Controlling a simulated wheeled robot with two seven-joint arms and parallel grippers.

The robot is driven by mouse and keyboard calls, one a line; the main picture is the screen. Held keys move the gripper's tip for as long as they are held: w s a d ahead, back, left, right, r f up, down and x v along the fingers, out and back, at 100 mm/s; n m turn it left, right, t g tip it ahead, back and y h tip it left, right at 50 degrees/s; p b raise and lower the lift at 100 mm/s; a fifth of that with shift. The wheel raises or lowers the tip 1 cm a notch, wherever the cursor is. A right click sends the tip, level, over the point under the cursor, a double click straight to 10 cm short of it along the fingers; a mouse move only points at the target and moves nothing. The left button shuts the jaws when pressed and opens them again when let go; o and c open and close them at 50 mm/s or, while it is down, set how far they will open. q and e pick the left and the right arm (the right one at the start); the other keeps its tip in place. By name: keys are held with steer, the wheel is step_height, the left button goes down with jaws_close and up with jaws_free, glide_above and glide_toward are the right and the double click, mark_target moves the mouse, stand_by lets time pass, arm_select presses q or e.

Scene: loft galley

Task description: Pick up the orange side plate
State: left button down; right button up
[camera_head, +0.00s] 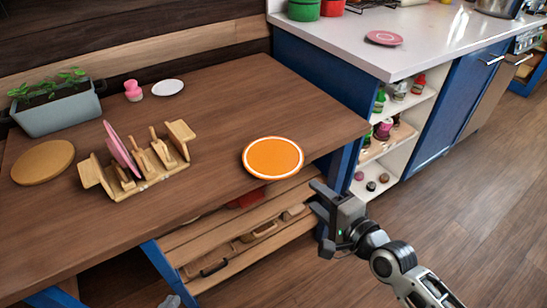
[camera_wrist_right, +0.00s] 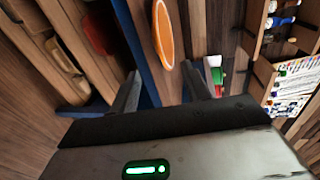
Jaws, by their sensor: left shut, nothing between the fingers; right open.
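The orange side plate (camera_head: 273,157), with a pale ring near its rim, lies flat at the front right edge of the wooden table. In the right wrist view the plate (camera_wrist_right: 163,36) shows edge-on, beyond the fingers. My right gripper (camera_head: 319,198) is open and empty, off the table's front edge, to the right of and nearer than the plate, not touching it. Its two fingers (camera_wrist_right: 161,88) stand apart in the wrist view. Only a small grey tip of my left gripper (camera_head: 169,301) shows at the bottom edge; it is shut and empty.
A wooden rack (camera_head: 145,174) holding a pink plate (camera_head: 121,150) stands left of the orange plate. A round board (camera_head: 43,162), planter (camera_head: 58,108), pink item (camera_head: 133,91) and white dish (camera_head: 167,88) are farther left or back.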

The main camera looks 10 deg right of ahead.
mark_target(284, 171)
steer(key=b+x, duration=0.1)
steer(key=x, duration=1.2)
steer(key=shift+a+f, duration=0.1)
steer(key=shift+a, duration=0.1)
jaws_close()
